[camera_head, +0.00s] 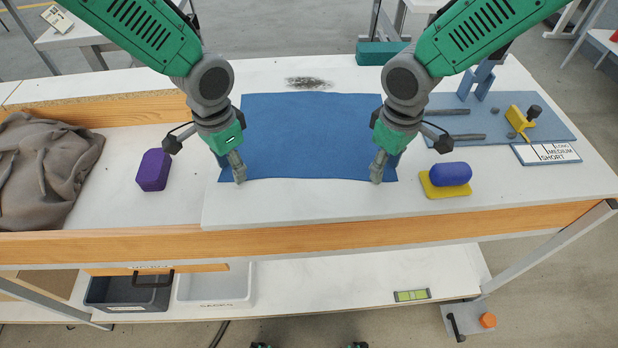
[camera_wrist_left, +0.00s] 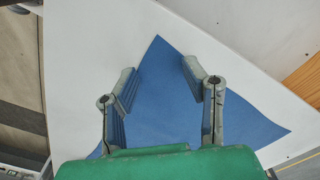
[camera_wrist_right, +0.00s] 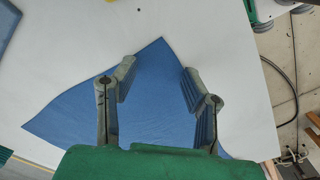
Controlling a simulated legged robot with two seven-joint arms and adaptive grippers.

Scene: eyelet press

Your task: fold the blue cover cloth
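The blue cover cloth (camera_head: 310,135) lies flat and spread out on the white bench top. My left gripper (camera_head: 239,181) is over the cloth's near left corner; in the left wrist view (camera_wrist_left: 160,78) its fingers stand apart with that corner of the cloth (camera_wrist_left: 160,110) between and below them. My right gripper (camera_head: 377,180) is over the near right corner; in the right wrist view (camera_wrist_right: 155,75) its fingers are apart on either side of the cloth corner (camera_wrist_right: 155,100). Both grippers look empty. Whether the fingertips touch the cloth I cannot tell.
A purple block (camera_head: 153,170) and a crumpled grey-brown cloth (camera_head: 45,165) lie to the left. A blue rounded piece on a yellow base (camera_head: 446,192) stands right of the cloth. Farther right is a blue-grey board (camera_head: 550,125) with a yellow tool (camera_head: 522,118). A dark smudge (camera_head: 308,83) marks the bench behind.

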